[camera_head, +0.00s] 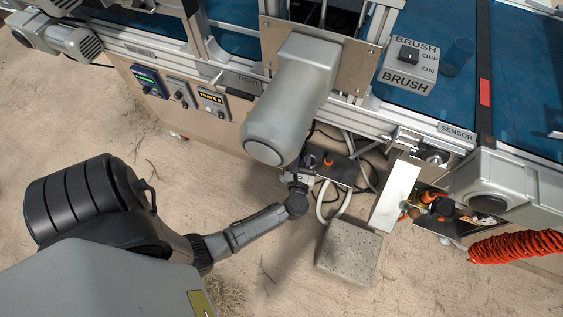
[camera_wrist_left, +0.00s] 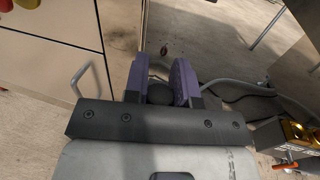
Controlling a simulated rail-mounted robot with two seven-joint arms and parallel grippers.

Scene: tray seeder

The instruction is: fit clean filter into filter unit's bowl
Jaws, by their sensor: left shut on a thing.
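My left gripper (camera_head: 299,184) reaches in from the left under the conveyor frame and looks small and partly hidden in the head view. In the left wrist view its two purple fingers (camera_wrist_left: 161,78) are shut on a dark round thing (camera_wrist_left: 160,93), of which only a small part shows between them. I cannot tell whether this is the clean filter or the bowl. A dark unit with an orange part (camera_head: 330,165) sits just right of the gripper; I cannot tell whether it is the filter unit. My right gripper is not in view.
A speckled grey block (camera_head: 348,252) stands on the floor right of the gripper. A grey motor (camera_head: 290,100) overhangs the area. Pale hoses (camera_head: 322,205) hang close by. An orange coiled hose (camera_head: 515,245) lies at the right.

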